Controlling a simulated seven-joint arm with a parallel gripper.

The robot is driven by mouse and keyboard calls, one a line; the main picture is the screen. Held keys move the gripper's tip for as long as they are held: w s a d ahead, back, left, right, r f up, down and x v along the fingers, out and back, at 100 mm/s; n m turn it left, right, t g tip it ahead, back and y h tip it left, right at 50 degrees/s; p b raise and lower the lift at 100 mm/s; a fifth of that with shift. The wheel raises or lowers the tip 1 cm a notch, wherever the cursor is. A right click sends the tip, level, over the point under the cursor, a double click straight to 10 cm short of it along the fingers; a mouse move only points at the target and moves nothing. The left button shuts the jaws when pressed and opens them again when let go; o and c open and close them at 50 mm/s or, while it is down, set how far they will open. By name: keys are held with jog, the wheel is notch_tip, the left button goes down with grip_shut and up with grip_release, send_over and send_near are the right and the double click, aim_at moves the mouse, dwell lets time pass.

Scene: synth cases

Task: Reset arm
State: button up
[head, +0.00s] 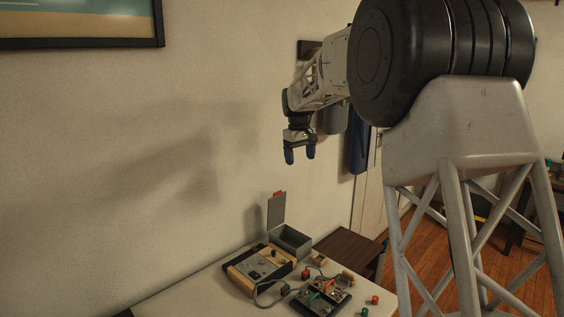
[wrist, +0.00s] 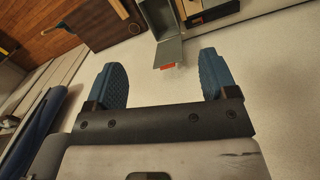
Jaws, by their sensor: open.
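My gripper (head: 300,155) hangs in the air above the back of the table, its blue fingertips pointing down. In the wrist view my gripper (wrist: 165,85) shows two blue ribbed fingers spread apart with nothing between them. It is open and empty. My arm reaches across from the right of the head view, raised well above the things on the table.
The white table (head: 190,293) holds a grey box (head: 291,240) with its lid upright, a wood-sided device (head: 258,268), a black panel (head: 322,298) and several small coloured pieces. A wall stands behind. A brown side table (head: 348,248) is beyond the table's right edge.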

jog(key=s+d+r+m, duration=0.1)
jog(key=s+d, duration=0.2)
jog(key=s, duration=0.8)
jog(key=s+d+r+m+t, duration=0.1)
jog(key=s+d, duration=0.2)
jog(key=s, duration=0.7)
jog(key=s+d+r+m, duration=0.1)
jog(key=s+d, duration=0.2)
jog(key=s, duration=0.8)
jog(key=s+d+f+m, duration=0.1)
jog(key=s+f, duration=0.2)
jog(key=s, duration=0.6)
jog(key=s+d+f+m+t, duration=0.1)
jog(key=s+f, duration=0.3)
jog(key=s, duration=0.5)
jog(key=s+d+f+m, duration=0.1)
jog(key=s+f, duration=0.3)
jog(key=s, duration=0.5)
jog(key=shift+d+f+t, duration=0.15)
jog(key=shift+d+t, duration=0.1)
jog(key=shift+t, duration=0.05)
